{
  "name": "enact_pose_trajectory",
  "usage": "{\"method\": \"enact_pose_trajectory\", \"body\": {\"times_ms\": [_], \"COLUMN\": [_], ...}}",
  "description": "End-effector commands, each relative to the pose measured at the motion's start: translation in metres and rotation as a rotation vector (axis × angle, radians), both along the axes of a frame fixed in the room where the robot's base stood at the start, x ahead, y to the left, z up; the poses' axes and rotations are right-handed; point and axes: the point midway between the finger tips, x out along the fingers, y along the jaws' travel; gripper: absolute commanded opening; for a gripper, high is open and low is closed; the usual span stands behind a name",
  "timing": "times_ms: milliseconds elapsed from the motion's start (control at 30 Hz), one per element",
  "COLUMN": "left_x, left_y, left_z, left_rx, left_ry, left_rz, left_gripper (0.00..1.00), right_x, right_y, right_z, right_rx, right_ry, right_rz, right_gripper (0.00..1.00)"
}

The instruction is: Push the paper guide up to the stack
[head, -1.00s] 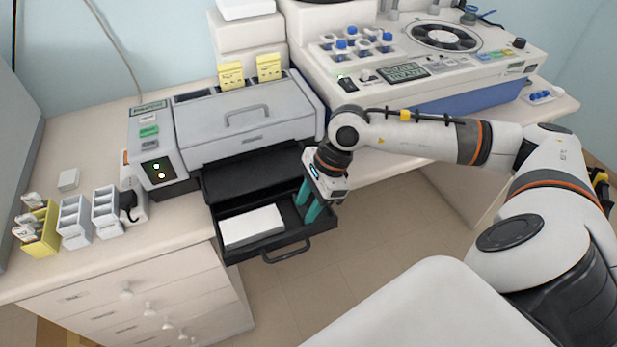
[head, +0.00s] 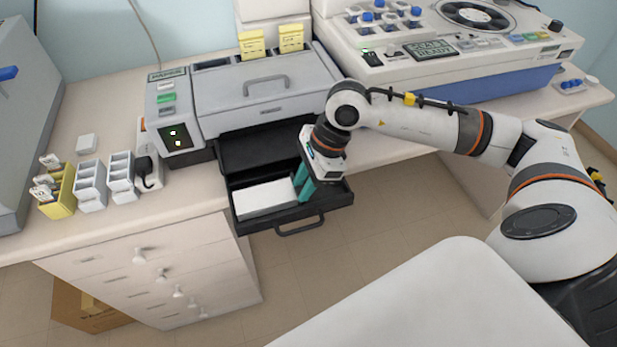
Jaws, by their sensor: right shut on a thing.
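The white paper stack (head: 265,199) lies flat in the left part of the open black paper tray (head: 338,204), which sticks out of the grey printer-like machine. My right gripper (head: 303,189) points down into the tray with its teal fingers at the stack's right edge. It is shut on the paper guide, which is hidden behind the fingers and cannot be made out. The fingers look touching or nearly touching the stack's edge. My left gripper is not in view.
The grey machine (head: 262,92) stands behind the tray. A white staining device (head: 470,62) stands at the right. Pale racks (head: 91,184) and a yellow slide holder (head: 60,196) stand on the counter at left. The tray's handle (head: 300,228) juts out over the floor.

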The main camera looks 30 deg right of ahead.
Motion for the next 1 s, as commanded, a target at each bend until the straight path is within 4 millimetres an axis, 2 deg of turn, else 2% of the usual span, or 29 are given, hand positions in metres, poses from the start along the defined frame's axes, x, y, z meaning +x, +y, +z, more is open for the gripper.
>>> {"method": "enact_pose_trajectory", "body": {"times_ms": [33,100,467,567,800,1000], "left_x": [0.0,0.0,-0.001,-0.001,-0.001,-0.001], "left_y": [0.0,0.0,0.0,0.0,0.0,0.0], "left_z": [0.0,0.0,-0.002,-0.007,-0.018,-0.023], "left_rx": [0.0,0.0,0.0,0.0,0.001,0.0], "left_ry": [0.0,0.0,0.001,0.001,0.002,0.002], "left_rz": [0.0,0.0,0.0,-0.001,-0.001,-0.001], "left_gripper": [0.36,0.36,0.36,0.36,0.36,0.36], "right_x": [0.0,0.0,0.0,-0.001,-0.006,-0.009], "right_y": [0.0,0.0,-0.003,-0.009,-0.028,-0.04], "right_z": [0.001,0.001,0.006,0.019,0.066,0.098], "right_rx": [0.0,0.0,-0.001,-0.001,-0.002,-0.001], "right_ry": [-0.002,-0.001,-0.002,-0.006,-0.008,-0.005], "right_rz": [-0.001,0.0,0.0,-0.001,-0.001,-0.001], "right_gripper": [0.3,0.36,0.36,0.36,0.36,0.36]}}
